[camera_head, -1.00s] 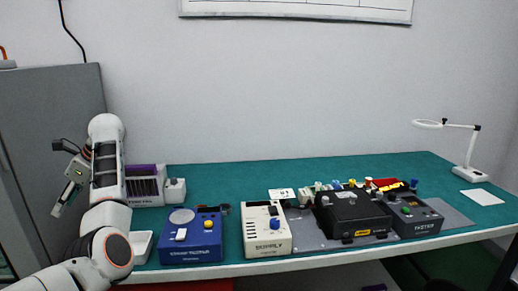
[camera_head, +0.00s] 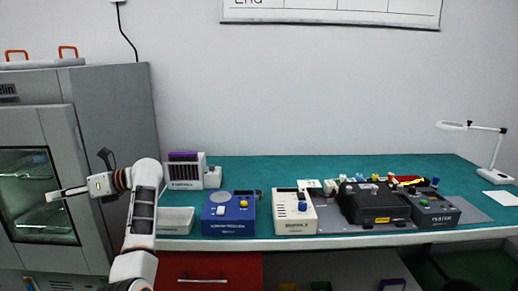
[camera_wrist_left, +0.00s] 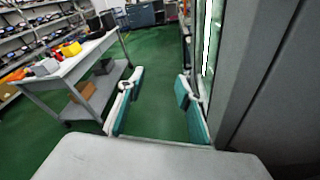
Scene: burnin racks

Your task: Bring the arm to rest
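My left gripper (camera_head: 56,192) is at the left of the head view, held out to the left in front of the grey oven-like cabinet (camera_head: 118,120). In the left wrist view its two teal-padded fingers (camera_wrist_left: 158,92) stand apart with nothing between them, so it is open and empty. My left arm rises in front of the left end of the green-topped bench (camera_head: 300,172), and its wrist points left, away from the bench. My right gripper is not in view.
On the bench stand a blue device (camera_head: 228,216), a cream supply box (camera_head: 294,212), a black box (camera_head: 372,206), a tester (camera_head: 434,212), a white tray (camera_head: 176,220) and a magnifier lamp (camera_head: 494,160). The wrist view shows a grey cart (camera_wrist_left: 84,72) and open green floor (camera_wrist_left: 156,122).

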